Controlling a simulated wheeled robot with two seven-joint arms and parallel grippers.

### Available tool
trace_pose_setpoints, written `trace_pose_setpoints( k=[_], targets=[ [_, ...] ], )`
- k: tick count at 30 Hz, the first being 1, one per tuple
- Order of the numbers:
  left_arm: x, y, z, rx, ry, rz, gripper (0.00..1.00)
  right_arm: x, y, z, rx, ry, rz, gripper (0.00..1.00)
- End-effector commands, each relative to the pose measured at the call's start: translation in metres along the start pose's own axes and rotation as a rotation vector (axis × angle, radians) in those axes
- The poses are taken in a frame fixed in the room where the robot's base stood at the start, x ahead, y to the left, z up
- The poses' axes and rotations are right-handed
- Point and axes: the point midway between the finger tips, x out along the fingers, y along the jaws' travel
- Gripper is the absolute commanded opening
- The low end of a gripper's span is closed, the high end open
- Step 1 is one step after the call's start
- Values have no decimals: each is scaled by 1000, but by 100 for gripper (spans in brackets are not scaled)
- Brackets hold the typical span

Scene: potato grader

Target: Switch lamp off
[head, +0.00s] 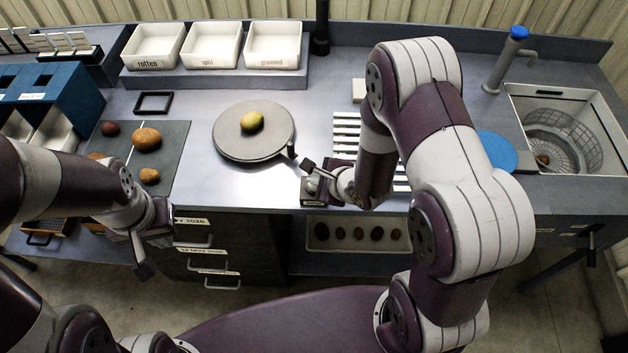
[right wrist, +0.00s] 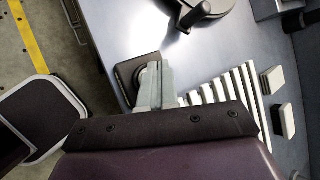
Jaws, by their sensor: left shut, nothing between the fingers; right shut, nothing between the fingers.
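A black post (head: 320,28), perhaps the lamp's stand, rises at the back of the bench; its top is out of view, so I see no lamp head. A small dark square unit with a round part (right wrist: 124,70), possibly a switch, sits at the bench's front edge. My right gripper (head: 318,182) is shut and empty over that unit, hiding part of it; its fingers (right wrist: 155,86) overlap the round part in the right wrist view. I cannot tell whether they touch. My left gripper (head: 148,250) is shut and empty, low in front of the bench at the left.
A round turntable (head: 230,143) holds a yellow potato (head: 252,122). A dark mat (head: 178,165) with potatoes lies left. White slats (head: 345,130) lie behind my right gripper. White bins (head: 215,45) stand at the back; a sink with a basket (head: 570,140) is right.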

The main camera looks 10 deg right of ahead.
Motion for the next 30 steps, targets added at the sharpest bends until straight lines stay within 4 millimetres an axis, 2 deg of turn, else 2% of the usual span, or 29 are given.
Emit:
trace_pose_setpoints(
  k=[30],
  targets=[
    [3,0,0,0,0,0,0,6,6,-5,1,2,3,0]
  ],
)
